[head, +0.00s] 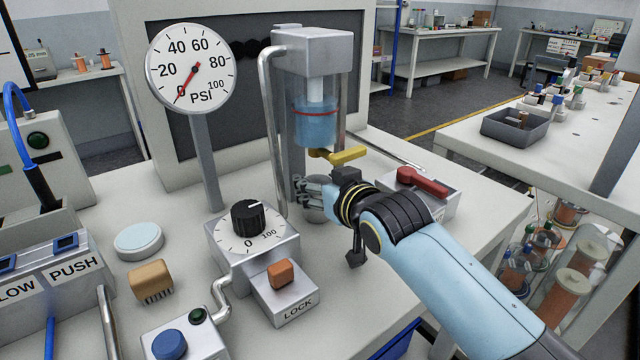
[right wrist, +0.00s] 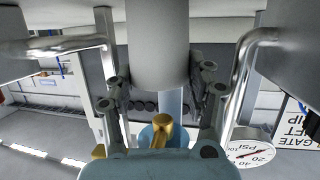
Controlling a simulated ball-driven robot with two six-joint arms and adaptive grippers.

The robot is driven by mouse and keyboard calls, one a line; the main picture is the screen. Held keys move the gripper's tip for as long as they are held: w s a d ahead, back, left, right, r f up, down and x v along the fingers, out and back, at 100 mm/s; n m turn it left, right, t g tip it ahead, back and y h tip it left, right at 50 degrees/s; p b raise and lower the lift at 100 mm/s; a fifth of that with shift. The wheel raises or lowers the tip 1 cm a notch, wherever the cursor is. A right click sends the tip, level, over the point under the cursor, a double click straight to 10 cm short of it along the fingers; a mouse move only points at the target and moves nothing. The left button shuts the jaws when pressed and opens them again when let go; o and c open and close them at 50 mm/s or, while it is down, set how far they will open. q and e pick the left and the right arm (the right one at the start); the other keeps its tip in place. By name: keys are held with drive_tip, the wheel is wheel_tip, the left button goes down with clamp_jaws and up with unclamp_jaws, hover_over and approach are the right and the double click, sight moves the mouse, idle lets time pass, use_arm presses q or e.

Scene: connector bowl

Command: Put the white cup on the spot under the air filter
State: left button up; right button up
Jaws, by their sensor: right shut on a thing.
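The air filter (head: 316,122), with a blue bowl and a yellow lever (head: 345,156), stands at the middle back of the bench. My right gripper (head: 314,192) is low beneath it, shut on a pale grey-white cylinder that I take as the white cup (head: 317,214). In the right wrist view the cup (right wrist: 157,45) fills the space between the two fingers (right wrist: 162,75). Most of the cup is hidden by the gripper in the head view. The spot under the filter is hidden, and I cannot tell whether the cup touches the bench. My left gripper is out of view.
A dial box (head: 254,246) and LOCK box (head: 286,293) stand in front of the filter. A red-handled box (head: 422,188) is at right. A bent metal pipe (head: 268,130) runs close beside the filter. A round white pad (head: 138,240) and tan block (head: 151,281) lie left.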

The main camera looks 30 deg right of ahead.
drive_tip(key=shift+f, duration=0.1)
drive_tip(key=o, duration=1.1)
drive_tip(key=shift+o, duration=0.2)
drive_tip(key=v, duration=1.2)
